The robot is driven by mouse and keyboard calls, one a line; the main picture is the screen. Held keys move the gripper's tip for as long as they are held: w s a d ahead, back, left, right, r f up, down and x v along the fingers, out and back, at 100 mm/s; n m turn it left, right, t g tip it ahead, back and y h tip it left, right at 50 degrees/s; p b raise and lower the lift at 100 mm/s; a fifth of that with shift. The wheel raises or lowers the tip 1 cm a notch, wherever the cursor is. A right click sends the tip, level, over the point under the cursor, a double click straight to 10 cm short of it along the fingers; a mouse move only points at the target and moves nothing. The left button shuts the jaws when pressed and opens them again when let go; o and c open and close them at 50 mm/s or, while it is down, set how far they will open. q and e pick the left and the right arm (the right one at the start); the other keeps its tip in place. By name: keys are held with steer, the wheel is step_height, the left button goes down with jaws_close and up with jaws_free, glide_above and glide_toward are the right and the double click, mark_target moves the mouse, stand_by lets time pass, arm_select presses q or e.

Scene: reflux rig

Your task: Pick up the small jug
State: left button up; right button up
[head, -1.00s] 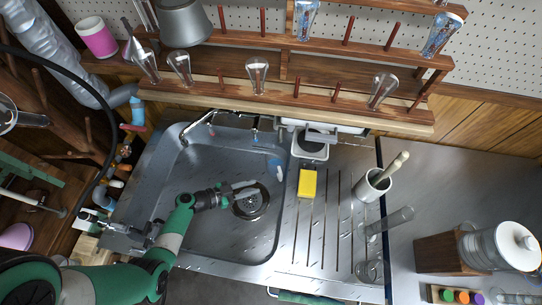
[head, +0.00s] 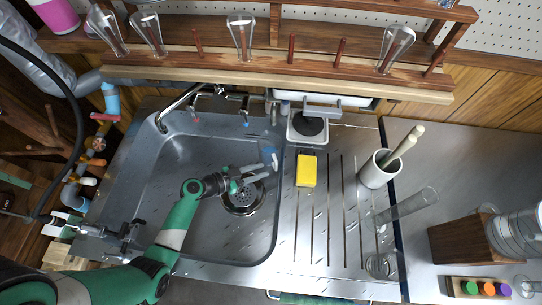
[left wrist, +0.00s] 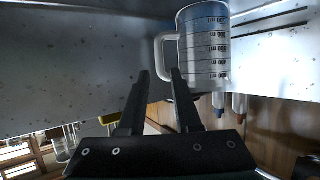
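The small jug is clear with dark measuring marks and a handle; it fills the upper middle of the left wrist view (left wrist: 206,50). In the head view it appears as a small bluish shape (head: 269,157) at the right side of the sink. Its handle faces my left gripper. My left gripper (head: 262,174) is open, with a gap between its fingers in the left wrist view (left wrist: 160,78). The fingertips are close to the handle and lower side of the jug; I cannot tell whether they touch. My right gripper is out of view.
The steel sink (head: 165,200) has a drain (head: 243,196) below my left gripper. A yellow sponge (head: 306,171) lies on the ribbed drainboard. A white pot (head: 379,170) with a pestle and clear glassware (head: 408,207) stand further right. A tap (head: 183,105) is behind.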

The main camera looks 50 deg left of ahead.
mark_target(271, 155)
arm_select(q)
steer(key=b+x, duration=0.2)
steer(key=x, duration=0.2)
steer(key=shift+w+f, duration=0.15)
steer(key=shift+w+d, duration=0.1)
steer(key=shift+w, duration=0.25)
steer(key=shift+s, duration=0.1)
steer(key=shift+c, duration=0.4)
jaws_close()
stand_by(0.5)
